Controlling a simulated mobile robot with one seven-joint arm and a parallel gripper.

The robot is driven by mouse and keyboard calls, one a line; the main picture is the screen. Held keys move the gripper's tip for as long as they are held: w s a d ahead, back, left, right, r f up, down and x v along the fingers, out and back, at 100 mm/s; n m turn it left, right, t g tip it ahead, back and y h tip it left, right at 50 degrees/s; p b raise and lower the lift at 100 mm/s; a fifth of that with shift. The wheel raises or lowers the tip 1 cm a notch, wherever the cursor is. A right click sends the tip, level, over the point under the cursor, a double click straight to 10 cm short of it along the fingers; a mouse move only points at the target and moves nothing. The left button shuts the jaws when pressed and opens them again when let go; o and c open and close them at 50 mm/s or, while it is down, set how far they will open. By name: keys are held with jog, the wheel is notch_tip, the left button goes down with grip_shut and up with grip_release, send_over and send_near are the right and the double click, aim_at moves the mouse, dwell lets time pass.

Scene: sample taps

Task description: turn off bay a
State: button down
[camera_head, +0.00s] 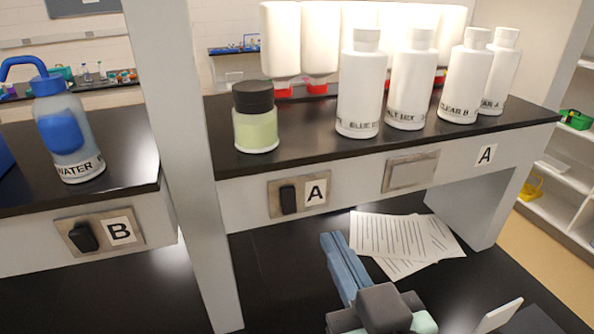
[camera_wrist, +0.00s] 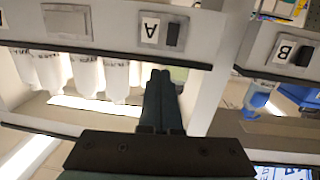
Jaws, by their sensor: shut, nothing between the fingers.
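The bay A switch (camera_head: 288,199) is a black knob, its long side upright, on a metal plate on the shelf front, left of a letter A label (camera_head: 316,192). In the wrist view, which is upside down, the bay A switch (camera_wrist: 173,35) shows just beyond my fingertips in the picture. My gripper (camera_head: 332,240) is below and right of that switch in the head view, apart from it. In the wrist view my gripper (camera_wrist: 160,76) has its two fingers together with nothing between them.
A bay B switch (camera_head: 83,236) sits on the left panel, past a white post (camera_head: 190,150). A blank plate (camera_head: 411,171) is right of bay A. Bottles, including a green jar (camera_head: 256,120), stand on the shelf above. Papers (camera_head: 405,234) lie on the black counter below.

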jog(key=shift+s+a+f+n+g+y+p, duration=0.1)
jog(key=shift+s+f+n+g+y+p, duration=0.35)
jog(key=shift+s+f+g, duration=0.65)
jog(key=p, duration=0.1)
send_near(291, 209)
jog(key=x, duration=0.5)
jog(key=shift+w+a, duration=0.1)
jog(key=shift+w, duration=0.05)
jog(key=shift+w+a+f+p, duration=0.2)
jog(key=shift+w+p, duration=0.2)
jog(key=shift+w, duration=0.25)
jog(key=shift+f, duration=0.15)
